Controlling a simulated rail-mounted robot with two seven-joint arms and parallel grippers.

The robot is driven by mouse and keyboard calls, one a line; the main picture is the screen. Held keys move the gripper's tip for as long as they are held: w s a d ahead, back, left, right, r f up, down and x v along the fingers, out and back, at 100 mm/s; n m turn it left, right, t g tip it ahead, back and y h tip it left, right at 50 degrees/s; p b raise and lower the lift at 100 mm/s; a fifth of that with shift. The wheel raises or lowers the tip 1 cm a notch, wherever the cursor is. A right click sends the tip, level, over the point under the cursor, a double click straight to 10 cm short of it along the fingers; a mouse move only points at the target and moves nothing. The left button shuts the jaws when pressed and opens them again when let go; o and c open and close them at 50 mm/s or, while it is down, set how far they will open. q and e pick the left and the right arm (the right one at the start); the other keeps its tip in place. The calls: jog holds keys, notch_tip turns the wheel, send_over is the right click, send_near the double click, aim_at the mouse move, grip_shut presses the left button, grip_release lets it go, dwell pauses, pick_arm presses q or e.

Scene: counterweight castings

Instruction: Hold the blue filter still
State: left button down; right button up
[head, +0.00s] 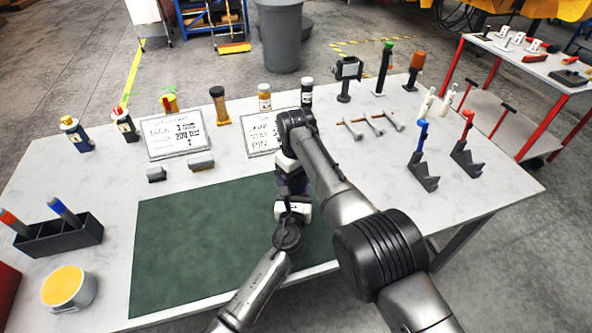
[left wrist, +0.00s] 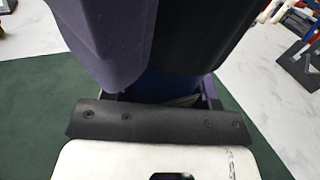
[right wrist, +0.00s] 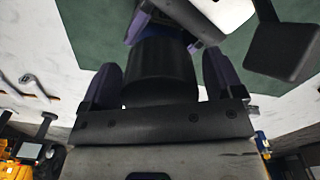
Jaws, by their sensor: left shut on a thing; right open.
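The blue filter shows in the left wrist view as a blue body (left wrist: 168,84) with a black cylindrical part beside it. In the head view my arms mostly hide it above the green mat (head: 190,235). My left gripper (head: 292,198) is shut on the filter from the near side. My right gripper (head: 288,168) is open on the far side. In the right wrist view the black cylinder (right wrist: 160,78) stands between its two spread purple fingers, with a gap at each side. A sliver of blue shows beyond it. Whether the right fingers touch it I cannot tell.
Two label signs (head: 174,134) and several bottles stand along the back of the table. A black pen holder (head: 60,238) and a yellow-topped tin (head: 70,288) are at the left. Wrenches (head: 374,126) and tool stands (head: 422,172) are at the right. The mat's left half is clear.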

jog(key=c, duration=0.9)
jog(key=o, duration=1.1)
notch_tip(320, 180, up, 12)
dwell(0.3)
pick_arm(q)
jog(key=shift+c, duration=1.6)
grip_release()
